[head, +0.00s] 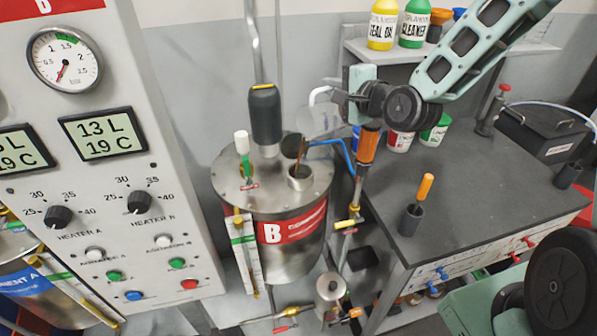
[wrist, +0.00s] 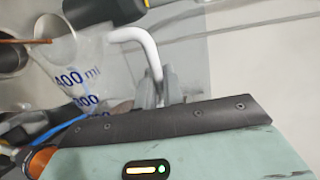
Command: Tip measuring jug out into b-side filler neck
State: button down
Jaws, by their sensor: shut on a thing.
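The measuring jug (head: 319,119) is clear and tilted well over above tank B. In the wrist view the jug (wrist: 80,75) shows blue millilitre marks, with its mouth toward the left. My gripper (head: 341,98) is shut on its white handle (wrist: 148,45); the fingers (wrist: 157,92) show in the wrist view. The b-side filler neck (head: 299,178) is an open metal collar on the tank lid, below the jug's mouth. A thin brown streak (head: 299,155), seemingly liquid, runs from the jug's lip down to the neck. How much is left inside is unclear.
Tank B (head: 290,264) carries a dark capped cylinder (head: 265,115) and a white-topped post (head: 243,150) near the neck. An orange-handled tool (head: 368,143) and a blue hose stand just right. The control panel (head: 120,220) is left, the dark workbench (head: 465,190) right.

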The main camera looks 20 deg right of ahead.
jog(key=shift+s+a+f+n+b, duration=0.2)
jog(key=shift+a+n+b, duration=0.2)
jog(key=shift+a+b, duration=0.25)
jog(key=shift+d+r, duration=0.1)
